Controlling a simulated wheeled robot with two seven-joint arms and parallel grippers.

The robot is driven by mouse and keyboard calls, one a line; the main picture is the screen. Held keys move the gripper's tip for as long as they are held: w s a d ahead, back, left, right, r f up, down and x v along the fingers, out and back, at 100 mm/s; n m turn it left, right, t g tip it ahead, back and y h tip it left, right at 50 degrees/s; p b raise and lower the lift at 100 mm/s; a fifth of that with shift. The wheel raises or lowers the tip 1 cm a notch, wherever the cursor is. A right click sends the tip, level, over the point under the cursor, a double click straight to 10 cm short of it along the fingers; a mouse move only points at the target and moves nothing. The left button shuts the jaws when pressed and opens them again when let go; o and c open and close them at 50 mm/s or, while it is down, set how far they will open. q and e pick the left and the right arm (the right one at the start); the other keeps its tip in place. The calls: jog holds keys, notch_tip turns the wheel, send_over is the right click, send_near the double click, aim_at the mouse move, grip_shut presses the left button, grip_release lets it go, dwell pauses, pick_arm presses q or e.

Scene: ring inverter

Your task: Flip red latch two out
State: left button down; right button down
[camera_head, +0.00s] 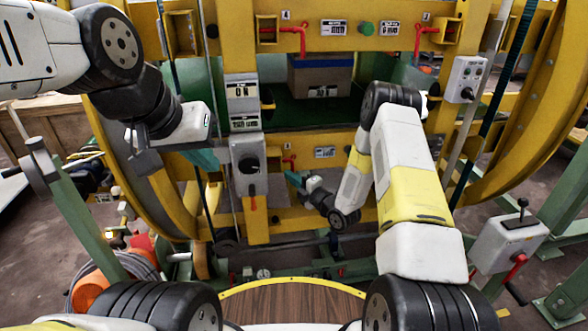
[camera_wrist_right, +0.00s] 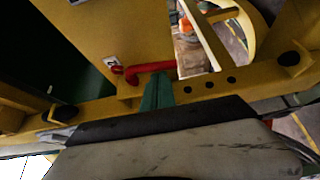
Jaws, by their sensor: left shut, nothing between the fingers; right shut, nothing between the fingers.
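A red latch (camera_head: 290,161) sits on the lower yellow beam of the ring frame, below a small label too small to read. In the right wrist view the red latch (camera_wrist_right: 150,68) has a rounded end at left and a bar running right. My right gripper (camera_head: 291,177) is shut and empty just below this latch. In the wrist view its green fingertips (camera_wrist_right: 158,78) overlap the bar's lower edge; I cannot tell if they touch. Two more red latches are on the upper beam, one at left (camera_head: 301,38) and one at right (camera_head: 420,40). My left gripper (camera_head: 205,158) is shut and empty.
A cardboard box (camera_head: 320,80) sits inside the frame on a green surface. A grey switch box (camera_head: 248,165) hangs left of the lower latch. A control box (camera_head: 465,78) is on the right post. A lever box (camera_head: 508,240) stands at lower right.

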jog(key=shift+d, duration=0.1)
jog(key=d, duration=0.3)
jog(key=shift+w+d, duration=0.25)
jog(key=shift+d, duration=0.05)
